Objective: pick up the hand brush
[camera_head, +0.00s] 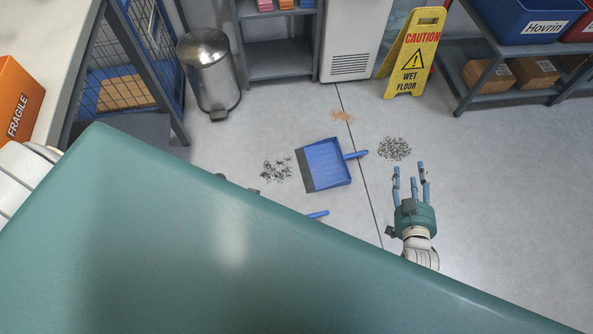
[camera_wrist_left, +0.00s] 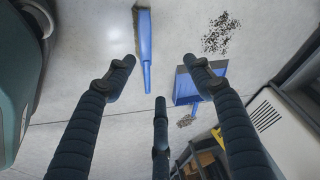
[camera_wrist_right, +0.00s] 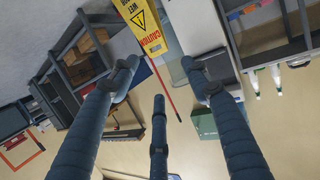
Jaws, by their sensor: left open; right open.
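The hand brush has a blue handle (camera_head: 317,214). In the head view only the handle's end shows past my teal body edge. In the left wrist view the brush (camera_wrist_left: 145,45) lies on the floor at the top, with dark bristles along its left side. My left gripper (camera_wrist_left: 160,64) is open and empty, its fingers spread above the floor below the brush in that view. In the head view it is mostly hidden behind my body. My right gripper (camera_head: 409,175) is open and empty, right of the dustpan and apart from the brush.
A blue dustpan (camera_head: 328,163) lies on the floor between two piles of dark debris (camera_head: 277,169) (camera_head: 395,148). An orange-brown spill (camera_head: 342,116) lies beyond. A metal bin (camera_head: 208,75), a yellow wet-floor sign (camera_head: 413,55) and shelves (camera_head: 275,60) stand behind.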

